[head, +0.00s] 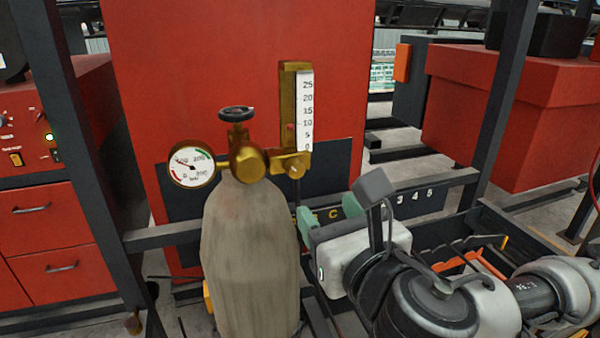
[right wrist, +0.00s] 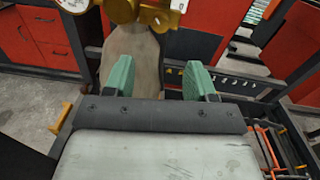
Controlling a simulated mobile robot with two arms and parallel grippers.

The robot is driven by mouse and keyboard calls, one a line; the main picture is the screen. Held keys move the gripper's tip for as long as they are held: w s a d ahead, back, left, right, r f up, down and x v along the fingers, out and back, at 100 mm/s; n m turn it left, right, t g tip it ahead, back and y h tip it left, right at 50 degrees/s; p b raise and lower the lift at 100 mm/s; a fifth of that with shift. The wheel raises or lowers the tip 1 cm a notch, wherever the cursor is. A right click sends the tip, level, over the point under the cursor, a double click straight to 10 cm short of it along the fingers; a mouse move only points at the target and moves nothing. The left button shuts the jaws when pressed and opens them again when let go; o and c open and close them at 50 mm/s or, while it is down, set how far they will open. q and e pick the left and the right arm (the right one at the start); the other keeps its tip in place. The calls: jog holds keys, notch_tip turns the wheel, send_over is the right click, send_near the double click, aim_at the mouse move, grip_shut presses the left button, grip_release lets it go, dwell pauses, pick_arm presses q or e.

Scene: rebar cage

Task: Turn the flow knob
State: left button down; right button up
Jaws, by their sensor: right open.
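A grey gas cylinder (head: 250,255) stands upright with a brass regulator (head: 246,163) on top. A round pressure gauge (head: 192,167) is at its left and a black handwheel (head: 236,114) above. A flowmeter with a white scale (head: 305,110) is at its right, and the small brass flow knob (head: 295,171) sticks out below it. My right gripper (head: 328,213) is open and empty, below and right of the knob, apart from it. In the right wrist view the green fingers (right wrist: 158,70) are spread, with brass fittings (right wrist: 160,15) at the top edge. My left gripper is out of view.
A dark frame bar (head: 160,237) runs behind the cylinder, and a dark post (head: 85,160) stands at left. Red cabinets (head: 45,235) are at far left; a red box (head: 505,115) is at right. Orange-handled tools (head: 485,262) lie beside my right arm.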

aim_at(297, 173)
jog(key=p+x, duration=0.1)
jog(key=x, duration=0.2)
jog(key=p+x, duration=0.2)
jog(key=x, duration=0.1)
jog(key=p+x, duration=0.1)
jog(key=x, duration=0.2)
jog(key=shift+w+r, duration=0.25)
jog(key=shift+w, duration=0.05)
jog(key=shift+w+a+f+p, duration=0.1)
jog(key=shift+w+a+p, duration=0.25)
jog(key=shift+w, duration=0.25)
jog(key=c, duration=0.9)
jog(key=shift+f, duration=0.1)
